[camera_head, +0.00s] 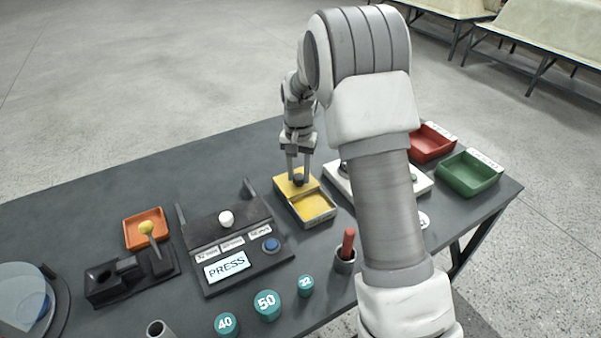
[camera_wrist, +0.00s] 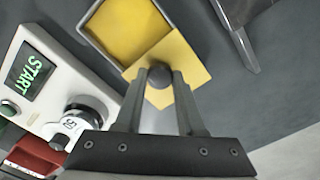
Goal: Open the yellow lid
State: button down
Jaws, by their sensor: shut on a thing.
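The yellow lid (camera_head: 284,187) is a flat square plate with a dark round knob (camera_wrist: 159,75). It lies over the back part of a grey-rimmed box (camera_head: 322,221) on the table. The front part of the box is uncovered and shows a yellow inside. In the wrist view the lid (camera_wrist: 190,60) sits at one end of the box, turned slightly against it. My gripper (camera_head: 298,177) points down at the lid with its fingers on both sides of the knob, shut on it. I cannot tell whether the lid is lifted.
A black PRESS panel (camera_head: 226,267) stands left of the box. A white START device (camera_wrist: 50,75) is close on its other side. Red (camera_head: 432,143) and green (camera_head: 470,174) trays are at the right. Teal weights (camera_head: 267,304) and a red-handled tool (camera_head: 348,243) stand in front.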

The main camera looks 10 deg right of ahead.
aim_at(299, 177)
jog(key=c, duration=0.5)
grip_release()
jog(key=shift+s, duration=0.1)
jog(key=shift+r, duration=0.1)
notch_tip(299, 177, up, 17)
jog(key=p, duration=0.2)
jog(key=shift+r+p, duration=0.2)
jog(key=shift+p, duration=0.2)
